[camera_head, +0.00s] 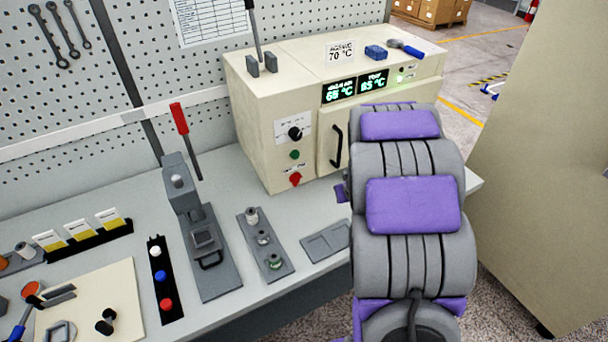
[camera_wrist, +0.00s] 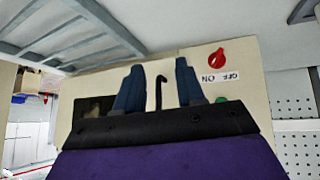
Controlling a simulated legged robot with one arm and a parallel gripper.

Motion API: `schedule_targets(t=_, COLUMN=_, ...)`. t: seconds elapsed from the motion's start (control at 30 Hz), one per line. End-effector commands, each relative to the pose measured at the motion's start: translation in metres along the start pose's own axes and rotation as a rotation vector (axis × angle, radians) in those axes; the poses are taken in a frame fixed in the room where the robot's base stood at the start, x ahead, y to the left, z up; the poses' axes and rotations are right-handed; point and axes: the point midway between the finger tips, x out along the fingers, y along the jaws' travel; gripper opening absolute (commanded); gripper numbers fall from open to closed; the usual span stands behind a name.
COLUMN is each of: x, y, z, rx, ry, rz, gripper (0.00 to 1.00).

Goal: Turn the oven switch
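The beige oven (camera_head: 300,145) stands on the bench. Its red switch (camera_head: 295,179) is low on the front, below a green button (camera_head: 295,154) and a black knob (camera_head: 295,133). In the wrist view, which looks upside down, the red switch (camera_wrist: 217,59) is at upper right beside an ON/OFF label (camera_wrist: 220,77). My gripper (camera_wrist: 159,65) is open and empty, its two dark blue fingers apart and pointing at the oven front. The switch lies to the right of both fingers there, untouched. In the head view my arm hides the gripper.
The black door handle (camera_head: 337,146) shows between my fingers in the wrist view (camera_wrist: 158,92). A lever press (camera_head: 200,235) and a spindle plate (camera_head: 265,243) stand on the bench. Bare bench top lies before the switch. A large beige panel (camera_head: 545,170) stands at right.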

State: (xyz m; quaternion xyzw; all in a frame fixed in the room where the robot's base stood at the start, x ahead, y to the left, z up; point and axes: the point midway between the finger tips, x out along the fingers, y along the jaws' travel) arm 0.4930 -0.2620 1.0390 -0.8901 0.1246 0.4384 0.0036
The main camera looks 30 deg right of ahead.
Motion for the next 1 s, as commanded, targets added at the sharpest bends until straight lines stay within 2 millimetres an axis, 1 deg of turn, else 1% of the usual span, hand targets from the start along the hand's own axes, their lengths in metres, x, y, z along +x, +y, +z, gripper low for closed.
schedule_targets(t=0.03, x=0.009, y=0.006, z=0.000, rx=0.021, ry=0.026, rz=-0.038, gripper=0.38)
schedule_targets(t=0.13, x=0.029, y=0.012, z=-0.001, rx=0.068, ry=0.099, rz=-0.135, gripper=0.38)
schedule_targets(t=0.23, x=0.043, y=0.011, z=0.002, rx=0.131, ry=0.170, rz=-0.246, gripper=0.38)
schedule_targets(t=0.3, x=0.048, y=0.010, z=0.006, rx=0.185, ry=0.218, rz=-0.327, gripper=0.38)
schedule_targets(t=0.43, x=0.047, y=-0.001, z=0.011, rx=0.281, ry=0.300, rz=-0.465, gripper=0.38)
schedule_targets(t=0.53, x=0.039, y=-0.011, z=0.011, rx=0.342, ry=0.357, rz=-0.547, gripper=0.38)
schedule_targets(t=0.7, x=0.029, y=-0.026, z=0.012, rx=0.399, ry=0.409, rz=-0.623, gripper=0.38)
schedule_targets(t=0.77, x=0.029, y=-0.028, z=0.012, rx=0.406, ry=0.416, rz=-0.633, gripper=0.38)
schedule_targets(t=0.87, x=0.034, y=-0.031, z=0.009, rx=0.410, ry=0.419, rz=-0.642, gripper=0.38)
schedule_targets(t=1.0, x=0.051, y=-0.033, z=-0.001, rx=0.414, ry=0.420, rz=-0.647, gripper=0.38)
